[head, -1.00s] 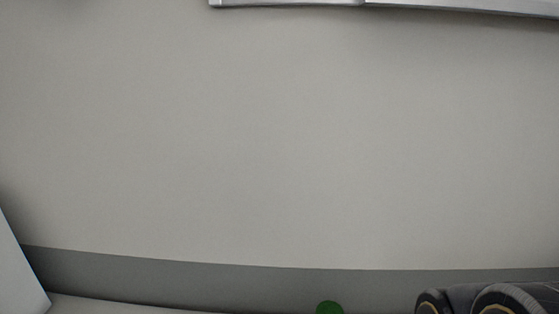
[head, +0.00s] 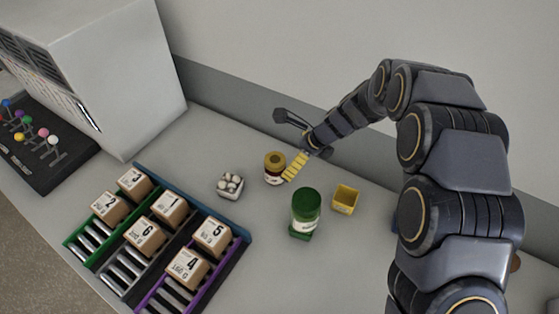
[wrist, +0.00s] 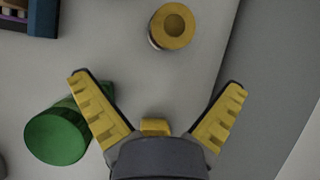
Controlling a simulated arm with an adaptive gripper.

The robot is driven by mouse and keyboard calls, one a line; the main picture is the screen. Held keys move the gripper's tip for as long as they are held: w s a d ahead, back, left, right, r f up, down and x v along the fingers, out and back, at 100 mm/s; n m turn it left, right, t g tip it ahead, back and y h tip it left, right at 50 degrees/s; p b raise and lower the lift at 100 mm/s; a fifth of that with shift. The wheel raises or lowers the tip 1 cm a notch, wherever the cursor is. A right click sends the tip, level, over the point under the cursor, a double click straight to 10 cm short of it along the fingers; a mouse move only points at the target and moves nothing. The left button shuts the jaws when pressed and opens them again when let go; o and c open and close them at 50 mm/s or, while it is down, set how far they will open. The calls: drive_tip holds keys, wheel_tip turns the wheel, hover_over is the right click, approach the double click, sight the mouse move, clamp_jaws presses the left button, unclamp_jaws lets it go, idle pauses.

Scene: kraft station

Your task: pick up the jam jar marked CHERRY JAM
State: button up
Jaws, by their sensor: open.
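A small jar with a yellow-gold lid (head: 274,160) stands on the table just left of my gripper (head: 285,146); its label is too small to read. In the wrist view this jar (wrist: 172,27) lies beyond my fingertips, roughly centred between them. A larger jar with a green lid (head: 307,200) stands nearer the head camera; its label is also unreadable. The green lid (wrist: 57,137) shows beside my left finger in the wrist view. I cannot tell which jar is marked CHERRY JAM. My gripper (wrist: 160,82) is open and empty, its yellow-padded fingers spread wide.
A yellow box (head: 345,199) stands right of the green-lidded jar. A small holder of white balls (head: 230,185) is left of the gold-lidded jar. A wall runs behind my arm.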

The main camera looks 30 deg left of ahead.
sight(275, 167)
drive_tip(key=shift+m, duration=0.8)
drive_tip(key=x, duration=0.4)
drive_tip(key=shift+w+a, duration=0.2)
drive_tip(key=shift+w, duration=0.15)
drive_tip(key=shift+w+a+x, duration=0.1)
drive_tip(key=shift+w+x, duration=0.05)
drive_tip(key=shift+x, duration=1.7)
drive_tip(key=shift+w+a+x, duration=0.1)
drive_tip(key=shift+w+x, duration=0.05)
drive_tip(key=shift+x, duration=1.65)
drive_tip(key=shift+r, duration=0.15)
drive_tip(key=c, duration=1.2)
